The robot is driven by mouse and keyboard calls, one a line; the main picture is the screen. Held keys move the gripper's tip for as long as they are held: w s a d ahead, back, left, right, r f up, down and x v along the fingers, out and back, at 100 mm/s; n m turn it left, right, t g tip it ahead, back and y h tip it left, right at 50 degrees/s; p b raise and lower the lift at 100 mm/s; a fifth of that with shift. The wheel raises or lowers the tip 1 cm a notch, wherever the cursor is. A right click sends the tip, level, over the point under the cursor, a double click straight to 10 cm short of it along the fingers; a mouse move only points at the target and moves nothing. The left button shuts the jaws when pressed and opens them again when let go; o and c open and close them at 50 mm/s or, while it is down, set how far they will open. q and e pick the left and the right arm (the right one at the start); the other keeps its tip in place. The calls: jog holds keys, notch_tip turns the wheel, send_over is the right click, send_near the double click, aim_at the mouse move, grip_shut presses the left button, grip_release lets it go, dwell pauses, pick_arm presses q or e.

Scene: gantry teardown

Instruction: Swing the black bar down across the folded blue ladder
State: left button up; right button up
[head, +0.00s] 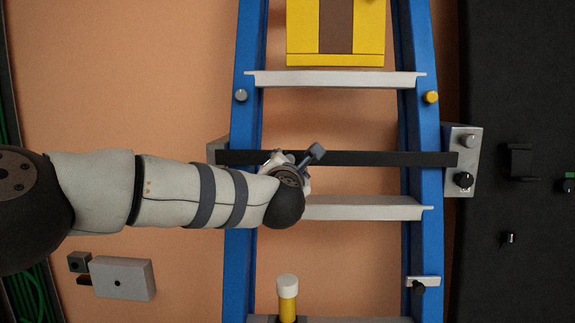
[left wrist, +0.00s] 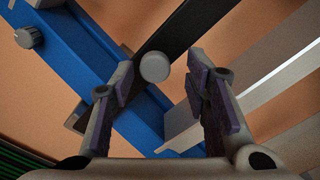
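The black bar (head: 370,158) lies level across both rails of the blue ladder (head: 421,130). Its left end is at a grey bracket (head: 217,151) and its right end reaches a grey plate (head: 470,148). My left gripper (head: 298,162) is over the bar, left of the ladder's middle, and hides part of it. In the left wrist view the gripper (left wrist: 160,88) is open, its fingers on either side of a round grey knob (left wrist: 154,67) at the black bar (left wrist: 195,33). Nothing is clamped. My right gripper is not in view.
A yellow block (head: 300,35) is at the top between the rails. A white-capped yellow post (head: 288,297) stands below. A dark panel (head: 520,80) fills the right side and a grey box (head: 123,278) is at lower left.

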pick_arm(q)
jog(key=shift+r, duration=0.1)
jog(key=s, duration=1.2)
jog(key=shift+a, duration=0.25)
